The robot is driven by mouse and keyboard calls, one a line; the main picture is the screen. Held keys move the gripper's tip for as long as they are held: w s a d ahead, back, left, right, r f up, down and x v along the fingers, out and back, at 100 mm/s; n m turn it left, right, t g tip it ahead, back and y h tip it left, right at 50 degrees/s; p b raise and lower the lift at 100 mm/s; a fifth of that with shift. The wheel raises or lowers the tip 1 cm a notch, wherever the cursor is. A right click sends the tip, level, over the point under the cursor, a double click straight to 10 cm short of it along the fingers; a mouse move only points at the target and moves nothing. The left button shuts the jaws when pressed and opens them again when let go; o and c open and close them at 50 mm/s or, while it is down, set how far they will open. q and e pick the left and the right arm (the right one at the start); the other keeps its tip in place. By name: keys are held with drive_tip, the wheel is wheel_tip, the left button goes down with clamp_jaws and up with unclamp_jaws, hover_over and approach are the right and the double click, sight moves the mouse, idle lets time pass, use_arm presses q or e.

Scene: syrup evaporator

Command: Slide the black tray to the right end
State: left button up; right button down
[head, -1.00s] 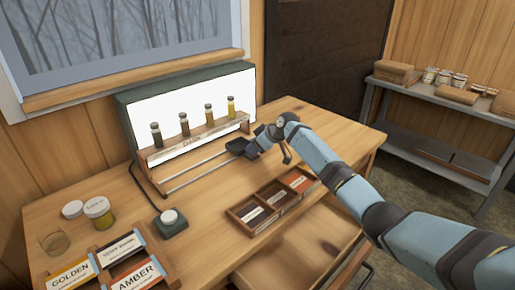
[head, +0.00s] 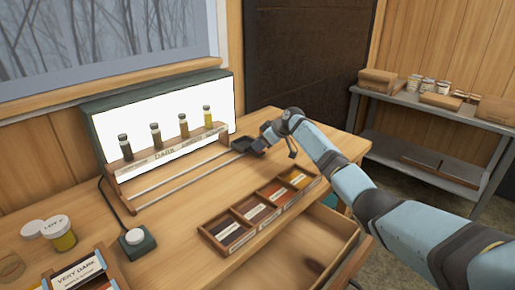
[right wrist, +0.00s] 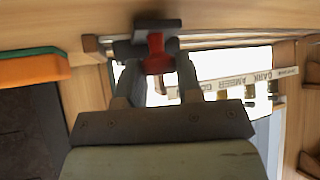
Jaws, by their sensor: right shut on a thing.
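The black tray (head: 241,144) sits at the right end of two thin metal rails (head: 182,177) in front of the lit box. My right gripper (head: 264,142) is at the tray's right side, partly covering it. In the right wrist view, its fingers (right wrist: 155,75) are shut on a red knob (right wrist: 156,50) joined to a dark part (right wrist: 158,24). My left gripper is not in view.
A wooden rack (head: 170,158) with several sample bottles stands before the lit box (head: 95,118). A compartment box (head: 258,217) lies in front of the rails, above an open drawer (head: 310,240). A small black box with a white button (head: 134,237) is at left.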

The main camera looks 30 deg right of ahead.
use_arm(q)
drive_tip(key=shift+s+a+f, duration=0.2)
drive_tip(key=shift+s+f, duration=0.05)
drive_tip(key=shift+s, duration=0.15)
use_arm(e)
drive_tip(key=shift+w+d+r, duration=0.1)
drive_tip(key=shift+d+r, duration=0.15)
drive_tip(key=c, duration=1)
unclamp_jaws()
drive_tip(key=shift+o, duration=0.9)
drive_tip(key=shift+d+f, duration=0.1)
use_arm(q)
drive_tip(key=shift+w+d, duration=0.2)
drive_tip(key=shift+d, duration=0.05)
use_arm(e)
drive_tip(key=shift+f, duration=0.1)
drive_tip(key=shift+r, duration=0.25)
use_arm(q)
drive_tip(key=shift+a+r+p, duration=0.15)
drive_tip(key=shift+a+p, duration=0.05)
drive_tip(key=shift+p, duration=0.25)
use_arm(e)
drive_tip(key=v, duration=1.3)
drive_tip(key=shift+s, duration=0.25)
